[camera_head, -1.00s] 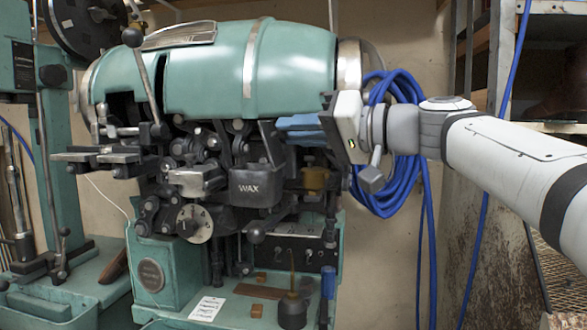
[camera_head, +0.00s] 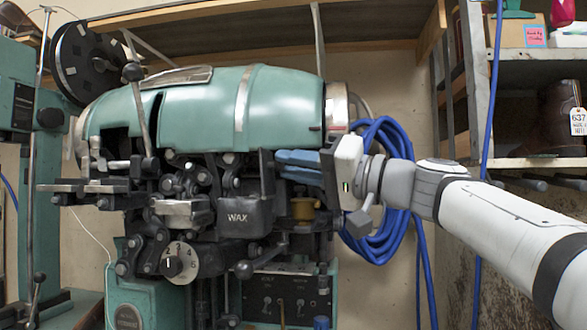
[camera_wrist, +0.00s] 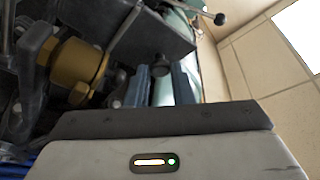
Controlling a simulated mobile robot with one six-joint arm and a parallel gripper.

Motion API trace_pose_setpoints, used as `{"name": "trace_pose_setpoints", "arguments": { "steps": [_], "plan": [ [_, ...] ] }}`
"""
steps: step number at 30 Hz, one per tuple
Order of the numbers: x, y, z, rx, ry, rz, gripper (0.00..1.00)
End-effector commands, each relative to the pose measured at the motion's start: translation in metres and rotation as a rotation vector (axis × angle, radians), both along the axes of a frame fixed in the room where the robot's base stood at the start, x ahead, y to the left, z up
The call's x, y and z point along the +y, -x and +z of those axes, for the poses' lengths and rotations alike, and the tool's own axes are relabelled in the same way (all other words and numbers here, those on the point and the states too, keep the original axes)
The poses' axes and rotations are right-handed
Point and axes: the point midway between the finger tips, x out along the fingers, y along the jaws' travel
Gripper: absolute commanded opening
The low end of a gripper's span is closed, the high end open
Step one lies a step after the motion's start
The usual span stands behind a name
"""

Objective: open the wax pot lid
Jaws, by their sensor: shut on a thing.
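The wax pot (camera_head: 240,216), a dark box marked WAX, sits at the front of the green machine. Its dark lid (camera_head: 267,176) stands about upright at the pot's right side, edge-on in the head view. My gripper (camera_head: 281,162) reaches in from the right, with its blue fingers at the upper part of the lid. In the wrist view my gripper (camera_wrist: 160,78) has a round dark knob (camera_wrist: 158,66) between its fingertips and is shut on it. The exact contact is partly hidden. The pot's inside does not show.
A brass cylinder (camera_head: 303,208) sits just below my fingers. A lever with a ball end (camera_head: 246,269) juts out under the pot. A coil of blue cable (camera_head: 385,235) hangs on the wall behind my wrist. Shelves (camera_head: 535,162) stand at the right.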

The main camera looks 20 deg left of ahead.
Motion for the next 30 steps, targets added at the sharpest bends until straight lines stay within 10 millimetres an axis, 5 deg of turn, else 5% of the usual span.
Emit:
{"name": "trace_pose_setpoints", "arguments": {
  "steps": [2,3,10,23,30],
  "plan": [
    [0.001,0.001,-0.001,0.001,0.003,0.003,0.00],
    [0.001,0.001,-0.001,0.001,0.003,0.004,0.23],
    [0.001,0.000,-0.001,0.001,0.002,0.002,0.42],
    [-0.003,-0.001,-0.005,0.002,0.004,0.002,0.42],
    [-0.031,0.003,-0.012,0.001,0.003,0.008,0.42]
  ]
}}
